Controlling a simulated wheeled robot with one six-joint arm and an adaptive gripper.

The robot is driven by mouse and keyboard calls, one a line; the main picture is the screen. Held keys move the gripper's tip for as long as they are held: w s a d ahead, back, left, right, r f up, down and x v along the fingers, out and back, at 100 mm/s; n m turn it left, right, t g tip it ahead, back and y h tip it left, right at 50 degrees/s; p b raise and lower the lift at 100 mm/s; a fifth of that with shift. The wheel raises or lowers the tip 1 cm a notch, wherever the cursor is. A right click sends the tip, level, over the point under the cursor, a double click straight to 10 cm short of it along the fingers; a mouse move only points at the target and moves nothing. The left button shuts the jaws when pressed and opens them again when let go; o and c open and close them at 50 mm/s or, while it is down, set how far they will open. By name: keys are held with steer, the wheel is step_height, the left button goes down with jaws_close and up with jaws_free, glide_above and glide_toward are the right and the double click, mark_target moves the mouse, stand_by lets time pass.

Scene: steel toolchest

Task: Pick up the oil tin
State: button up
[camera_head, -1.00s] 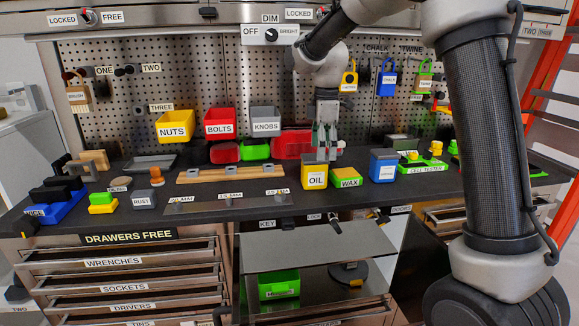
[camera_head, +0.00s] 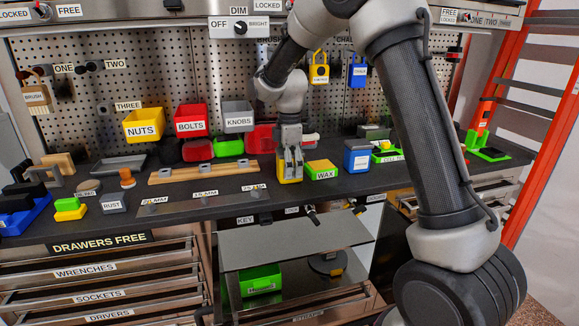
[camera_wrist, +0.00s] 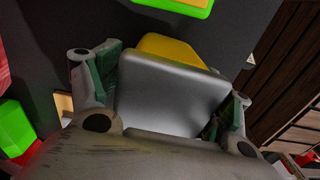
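The oil tin (camera_head: 290,178) stands on the dark worktop, a yellow block mostly hidden behind my gripper in the head view. My gripper (camera_head: 290,160) points down over it, with its fingers low around the tin's upper part. In the wrist view, the tin's flat grey top and yellow side (camera_wrist: 170,48) lie between the two green-padded fingers of my gripper (camera_wrist: 168,97). The fingers are spread, one on each side, very close to the tin. Firm contact is not visible. The tin's label is hidden.
The green and yellow wax block (camera_head: 322,169) sits just right of the tin, with a blue box (camera_head: 357,155) beyond it. A wooden rail (camera_head: 203,172) lies to the left.

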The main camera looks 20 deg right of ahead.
steer(key=c, duration=1.1)
steer(key=shift+r, duration=0.15)
